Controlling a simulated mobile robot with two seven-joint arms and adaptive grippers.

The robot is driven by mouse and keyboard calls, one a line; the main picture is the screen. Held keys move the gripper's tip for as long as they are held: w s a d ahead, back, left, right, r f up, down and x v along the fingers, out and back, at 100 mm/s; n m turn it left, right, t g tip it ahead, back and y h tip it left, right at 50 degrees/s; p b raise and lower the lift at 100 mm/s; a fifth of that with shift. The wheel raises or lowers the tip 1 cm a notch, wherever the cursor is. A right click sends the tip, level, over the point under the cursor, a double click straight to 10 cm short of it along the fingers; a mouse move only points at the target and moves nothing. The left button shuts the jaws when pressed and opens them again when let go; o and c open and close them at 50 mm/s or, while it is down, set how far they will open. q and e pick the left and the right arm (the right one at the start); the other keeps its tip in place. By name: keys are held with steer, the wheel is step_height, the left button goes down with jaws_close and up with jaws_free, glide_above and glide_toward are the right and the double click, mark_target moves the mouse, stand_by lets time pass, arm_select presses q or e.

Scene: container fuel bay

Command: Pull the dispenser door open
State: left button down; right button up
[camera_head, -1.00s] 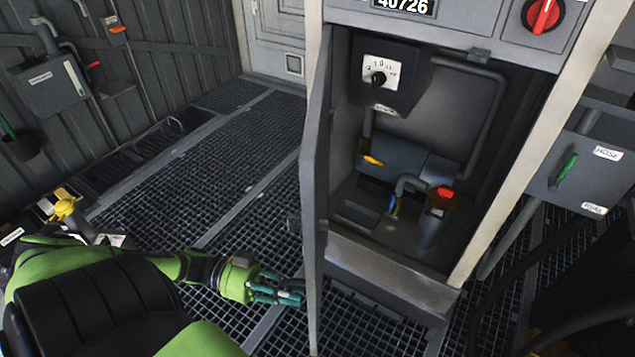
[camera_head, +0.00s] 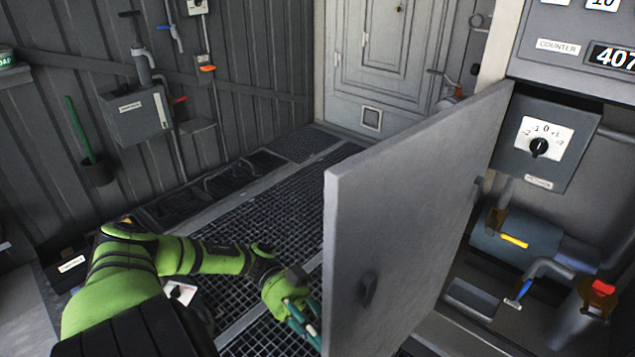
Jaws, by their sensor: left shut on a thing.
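The grey dispenser door (camera_head: 400,215) stands open on the cabinet front, its inner face turned toward me. A small dark catch sits low on that face. My left gripper (camera_head: 305,325) is at the door's lower left edge, shut on the door, its teal fingers reaching behind the edge. The fingertips and the exact hold on the outer side are hidden by the door. My right gripper is not in view.
Inside the cabinet are a dial (camera_head: 541,143), a blue-grey cylinder (camera_head: 520,242) and a red-capped fitting (camera_head: 600,290). Grating floor (camera_head: 265,215) lies open left of the door. A wall box (camera_head: 137,115) and green-handled tool (camera_head: 80,135) are at left.

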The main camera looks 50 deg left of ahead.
arm_select(q)
steer(key=shift+a+f, duration=0.15)
steer(key=shift+a, duration=0.05)
steer(key=c, duration=1.2)
jaws_free()
steer(key=shift+o, duration=0.2)
steer(key=shift+a, duration=0.1)
steer(key=a, duration=1.1)
steer(key=shift+w+a, duration=0.3)
steer(key=shift+a, duration=0.1)
